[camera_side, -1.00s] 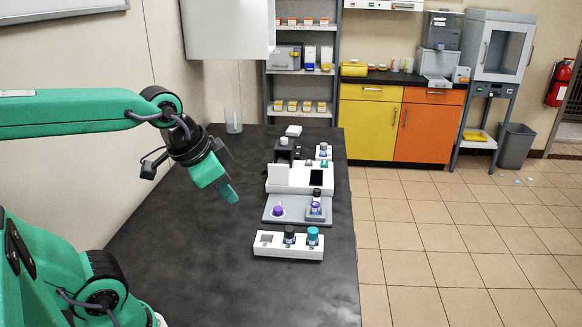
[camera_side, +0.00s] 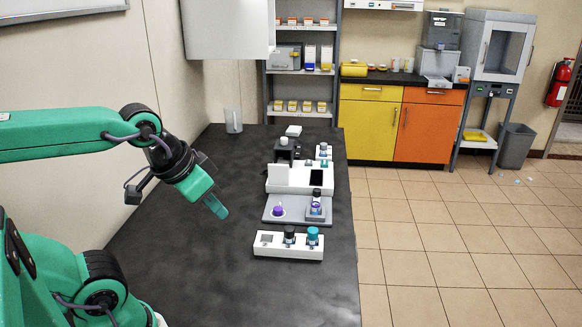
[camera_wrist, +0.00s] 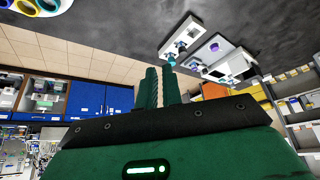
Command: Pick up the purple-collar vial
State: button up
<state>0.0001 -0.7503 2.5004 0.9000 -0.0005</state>
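A small vial (camera_side: 315,208) with a dark top and what looks like a purple collar stands upright on the right of the grey tray (camera_side: 296,218). A purple-topped piece (camera_side: 278,211) sits on a white base on the tray's left. Which of them is the purple-collar vial is hard to tell at this size. My gripper (camera_side: 219,210) hangs above the table, left of the tray and apart from everything. In the wrist view its two green fingers (camera_wrist: 161,88) lie close together with nothing held. The purple piece shows at the top of the wrist view (camera_wrist: 214,47).
A white rack (camera_side: 272,252) in front of the tray holds a black-capped vial (camera_side: 289,236) and a teal-capped vial (camera_side: 312,237). A white device (camera_side: 290,186) stands behind the tray. A clear beaker (camera_side: 233,121) is at the back left.

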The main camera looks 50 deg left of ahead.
jog(key=o, duration=0.8)
jog(key=shift+w+r, duration=0.1)
